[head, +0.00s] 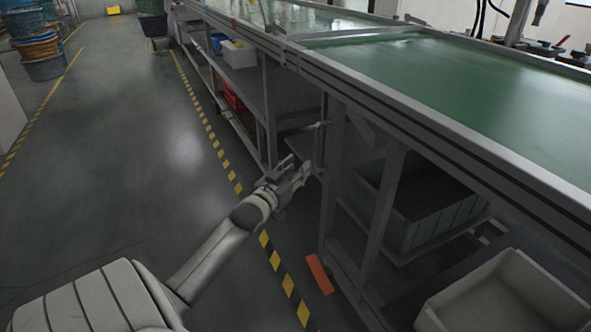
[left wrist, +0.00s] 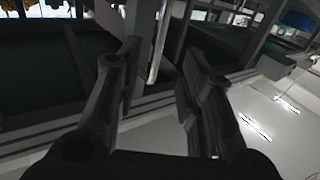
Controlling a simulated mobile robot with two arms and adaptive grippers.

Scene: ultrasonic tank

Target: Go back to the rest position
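My left gripper (head: 292,172) is in the middle of the head view, beside the legs of the long workbench (head: 440,110) and below its top edge. My left arm reaches to it from the lower left. In the left wrist view the two fingers of this gripper (left wrist: 155,75) stand apart with nothing between them. A metal post of the bench frame shows behind the gap. My right gripper is not in either view.
A grey crate (head: 428,232) sits on the bench's lower shelf, and a pale bin (head: 505,295) is at the lower right. A red crate (head: 232,97) and white box (head: 238,54) stand further back.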

